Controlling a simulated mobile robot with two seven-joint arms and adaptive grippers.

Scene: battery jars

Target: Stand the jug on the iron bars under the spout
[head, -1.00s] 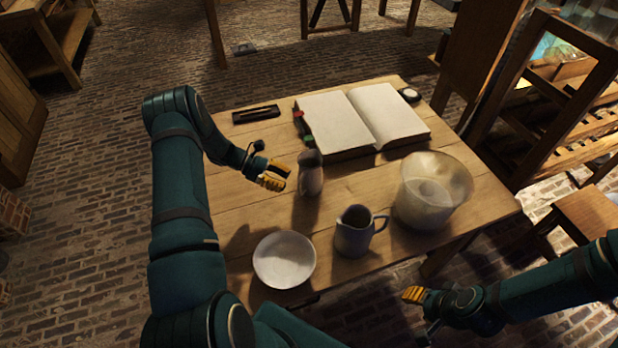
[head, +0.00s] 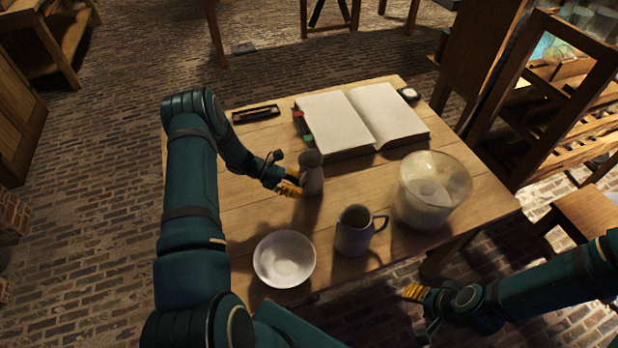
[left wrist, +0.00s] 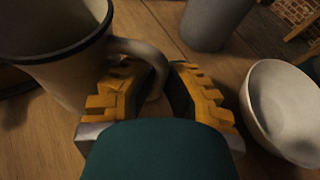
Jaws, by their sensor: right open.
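A tall grey jug (head: 312,172) stands on the table in the head view. In the left wrist view the jug (left wrist: 60,65) fills the upper left, with its dark rim and its handle towards me. My left gripper (head: 292,188) is beside the jug; in the left wrist view its fingers (left wrist: 158,88) are apart, with the handle between them. A wider grey pitcher (head: 354,232) with a handle stands nearer the front. My right gripper (head: 415,300) is open and empty, low beyond the table's front edge. I see no iron bars or spout.
A white bowl (head: 284,258) stands at the front left of the table (head: 240,200), and a large glass jar (head: 432,190) at the right. An open book (head: 365,122) and a dark pen tray (head: 256,113) lie at the back. A wooden rack (head: 540,110) stands at the right.

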